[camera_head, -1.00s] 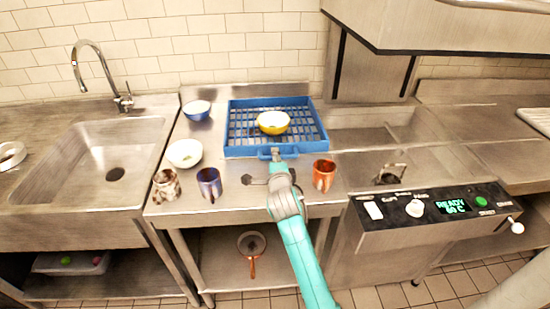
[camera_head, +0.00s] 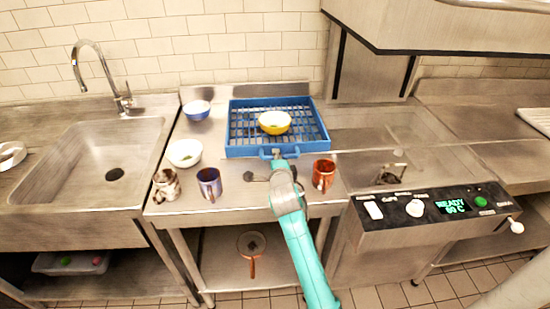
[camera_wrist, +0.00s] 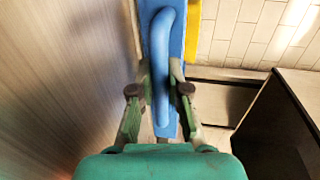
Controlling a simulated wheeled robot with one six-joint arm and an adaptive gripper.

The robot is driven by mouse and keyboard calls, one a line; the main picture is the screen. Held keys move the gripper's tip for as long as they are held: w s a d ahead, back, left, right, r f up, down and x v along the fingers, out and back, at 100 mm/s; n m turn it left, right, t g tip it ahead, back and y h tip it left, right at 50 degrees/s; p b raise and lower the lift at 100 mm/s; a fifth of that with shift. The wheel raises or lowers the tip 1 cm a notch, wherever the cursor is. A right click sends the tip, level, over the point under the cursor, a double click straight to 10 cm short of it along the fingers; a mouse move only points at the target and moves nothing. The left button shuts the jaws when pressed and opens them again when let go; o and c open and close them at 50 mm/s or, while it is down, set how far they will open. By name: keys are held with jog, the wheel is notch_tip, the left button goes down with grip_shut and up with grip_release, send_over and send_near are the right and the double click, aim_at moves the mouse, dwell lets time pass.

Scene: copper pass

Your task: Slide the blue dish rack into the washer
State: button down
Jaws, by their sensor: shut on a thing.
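The blue dish rack (camera_head: 318,128) lies flat on the steel counter, left of the washer bay (camera_head: 365,135). A yellow bowl (camera_head: 274,123) sits inside the rack. My gripper (camera_head: 279,160) is at the rack's front edge. In the wrist view my gripper (camera_wrist: 160,92) has its fingers on both sides of the rack's blue handle (camera_wrist: 161,60), shut on it. The washer's raised hood (camera_head: 450,25) hangs above the bay. The washer's front panel (camera_head: 435,207) reads READY 60 C. The rack's right side is close to the bay's left edge.
An orange mug (camera_head: 323,173) stands just right of my gripper. A sink (camera_head: 100,165) is at far left.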

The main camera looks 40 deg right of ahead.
aim_at(290, 155)
jog(key=s+d, duration=0.2)
jog(key=d, duration=0.1)
jog(key=shift+s+d, duration=0.2)
jog(key=shift+d, duration=0.1)
jog(key=c, duration=1.1)
grip_release()
jog(key=shift+c, duration=0.2)
jog(key=v, duration=1.2)
